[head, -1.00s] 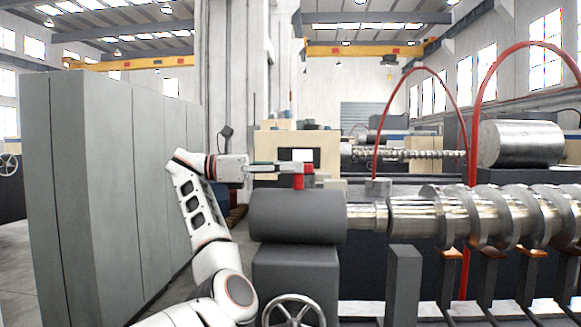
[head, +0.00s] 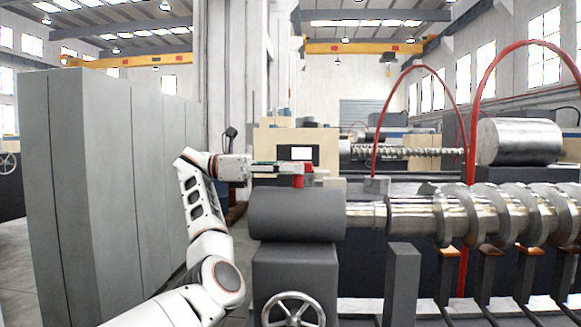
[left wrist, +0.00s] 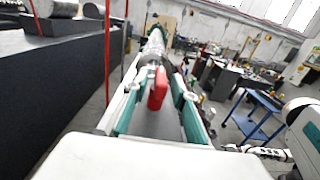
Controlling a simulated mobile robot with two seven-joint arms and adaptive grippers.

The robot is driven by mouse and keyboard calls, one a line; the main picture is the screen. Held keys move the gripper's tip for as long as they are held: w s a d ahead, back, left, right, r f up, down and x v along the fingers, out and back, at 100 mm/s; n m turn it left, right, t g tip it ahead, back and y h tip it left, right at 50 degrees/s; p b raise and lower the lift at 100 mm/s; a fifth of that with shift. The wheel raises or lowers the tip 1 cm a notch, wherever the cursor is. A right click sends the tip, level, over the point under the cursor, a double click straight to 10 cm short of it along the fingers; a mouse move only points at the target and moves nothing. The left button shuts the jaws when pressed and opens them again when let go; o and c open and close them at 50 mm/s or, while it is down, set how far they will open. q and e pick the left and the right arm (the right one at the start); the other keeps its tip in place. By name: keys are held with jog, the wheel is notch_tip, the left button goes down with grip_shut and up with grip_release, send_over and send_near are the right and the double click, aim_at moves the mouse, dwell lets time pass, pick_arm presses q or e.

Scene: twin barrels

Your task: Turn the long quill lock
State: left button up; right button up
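The long quill lock is a red lever (head: 298,181) standing on top of the dark grey tailstock barrel (head: 297,214) in the head view. My left gripper (head: 291,167) reaches in from the left, level with the lever's top. In the left wrist view the red lever (left wrist: 158,88) stands between the two teal-padded fingers of my left gripper (left wrist: 158,106). The fingers are apart, with a gap on the left; the lever appears closer to the right finger. Contact with that finger cannot be told. My right gripper is not in view.
A steel quill (head: 366,215) joins the barrel to a large screw shaft (head: 490,214) on the right. A handwheel (head: 293,311) is below the barrel. Tall grey cabinets (head: 110,190) stand left of my arm. Red hoops (head: 474,110) arch over the shaft.

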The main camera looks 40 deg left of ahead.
pick_arm(q)
jog(key=shift+r, duration=0.1)
notch_tip(320, 180, up, 10)
jog(key=shift+f, duration=0.1)
dwell(0.6)
dwell(0.3)
